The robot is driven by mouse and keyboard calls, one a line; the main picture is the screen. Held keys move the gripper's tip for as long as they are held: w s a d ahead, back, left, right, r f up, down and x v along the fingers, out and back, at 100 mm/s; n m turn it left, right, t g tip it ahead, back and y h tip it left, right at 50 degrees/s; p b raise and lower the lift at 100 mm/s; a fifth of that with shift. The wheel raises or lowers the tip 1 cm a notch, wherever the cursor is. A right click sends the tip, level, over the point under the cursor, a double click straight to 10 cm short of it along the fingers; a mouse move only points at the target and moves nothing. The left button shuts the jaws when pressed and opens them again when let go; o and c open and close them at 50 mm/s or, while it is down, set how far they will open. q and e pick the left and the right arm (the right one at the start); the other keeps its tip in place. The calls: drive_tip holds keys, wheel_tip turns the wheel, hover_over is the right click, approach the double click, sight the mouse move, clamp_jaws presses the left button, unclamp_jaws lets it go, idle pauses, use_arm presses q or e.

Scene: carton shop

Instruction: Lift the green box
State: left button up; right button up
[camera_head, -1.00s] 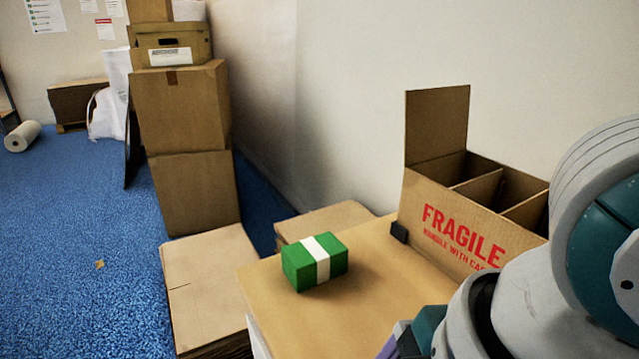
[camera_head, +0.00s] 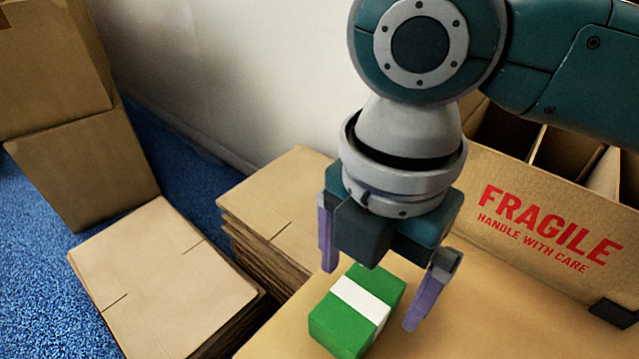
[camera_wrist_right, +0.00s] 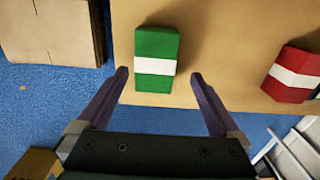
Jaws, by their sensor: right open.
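The green box (camera_head: 356,311) with a white band lies on the tan work surface (camera_head: 480,325) in the head view. It also shows in the right wrist view (camera_wrist_right: 157,45), at the surface's edge. My right gripper (camera_head: 370,290) is open, with purple fingers pointing down above the box. In the right wrist view the open fingers (camera_wrist_right: 160,75) stand to either side of the box's near end, with gaps, and nothing is held. My left gripper is not in view.
A divided carton marked FRAGILE (camera_head: 545,225) stands at the right behind the gripper. A red box (camera_wrist_right: 293,74) with a white band lies on the surface in the wrist view. Flat cardboard stacks (camera_head: 160,280) stand left, and bigger cartons (camera_head: 85,160) farther left.

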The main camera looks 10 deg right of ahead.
sight(360, 299)
drive_tip(key=f, duration=0.2)
drive_tip(key=f+b, duration=0.2)
drive_tip(key=f, duration=0.1)
drive_tip(key=shift+w+a+f, duration=0.15)
drive_tip(key=shift+w+f, duration=0.15)
drive_tip(key=shift+f, duration=0.05)
drive_tip(key=c, duration=1.4)
drive_tip(key=shift+o, duration=0.2)
